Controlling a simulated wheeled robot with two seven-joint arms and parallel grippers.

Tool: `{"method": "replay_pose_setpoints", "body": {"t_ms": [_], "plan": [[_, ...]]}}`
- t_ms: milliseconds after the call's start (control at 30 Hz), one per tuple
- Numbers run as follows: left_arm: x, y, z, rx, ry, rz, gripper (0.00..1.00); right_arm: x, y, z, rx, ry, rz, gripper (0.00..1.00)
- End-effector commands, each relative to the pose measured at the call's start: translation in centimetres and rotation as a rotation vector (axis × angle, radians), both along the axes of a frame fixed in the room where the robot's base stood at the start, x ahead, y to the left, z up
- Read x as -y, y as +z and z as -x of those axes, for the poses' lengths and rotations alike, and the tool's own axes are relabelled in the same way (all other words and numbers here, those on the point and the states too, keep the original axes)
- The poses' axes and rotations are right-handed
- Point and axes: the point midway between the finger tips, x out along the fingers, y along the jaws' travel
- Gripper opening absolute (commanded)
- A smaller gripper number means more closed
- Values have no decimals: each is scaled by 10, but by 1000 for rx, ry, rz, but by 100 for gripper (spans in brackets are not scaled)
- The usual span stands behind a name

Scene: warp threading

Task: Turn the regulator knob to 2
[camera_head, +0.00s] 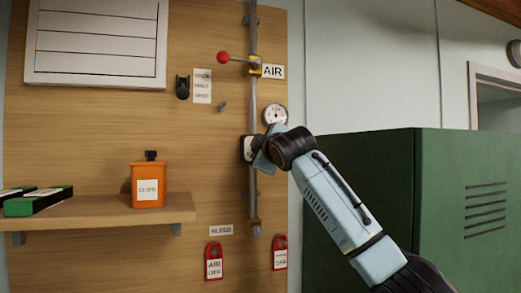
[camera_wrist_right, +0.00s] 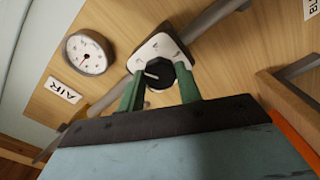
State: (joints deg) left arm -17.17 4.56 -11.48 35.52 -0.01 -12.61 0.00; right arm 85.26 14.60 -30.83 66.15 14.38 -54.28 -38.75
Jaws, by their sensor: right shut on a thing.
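The regulator knob (camera_wrist_right: 160,75) is black with a white pointer mark, on a white plate (camera_wrist_right: 158,48) with small markings too small to read. In the wrist view the pointer mark lies toward the picture's left. My right gripper (camera_wrist_right: 160,88) is shut on the knob, with one green finger on each side of it. In the head view my right gripper (camera_head: 261,157) is at the pipe on the wooden board, and it hides the knob. Only part of the white plate (camera_head: 246,148) shows there. My left gripper is not in view.
A round gauge (camera_head: 275,115) is just above the gripper. A red-ended lever (camera_head: 223,57) and an AIR sign (camera_head: 272,71) are higher on the pipe (camera_head: 253,95). A shelf (camera_head: 110,211) with an orange container (camera_head: 148,186) is left; a green cabinet (camera_head: 465,165) is right.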

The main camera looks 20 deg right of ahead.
Motion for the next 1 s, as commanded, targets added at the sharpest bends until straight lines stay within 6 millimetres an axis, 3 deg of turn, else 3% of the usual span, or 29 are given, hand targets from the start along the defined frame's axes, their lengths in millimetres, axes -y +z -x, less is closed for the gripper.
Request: {"method": "replay_pose_setpoints", "body": {"t_ms": [1000], "plan": [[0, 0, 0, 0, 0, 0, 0, 0, -1, 0, 31, 0, 908, 12]]}}
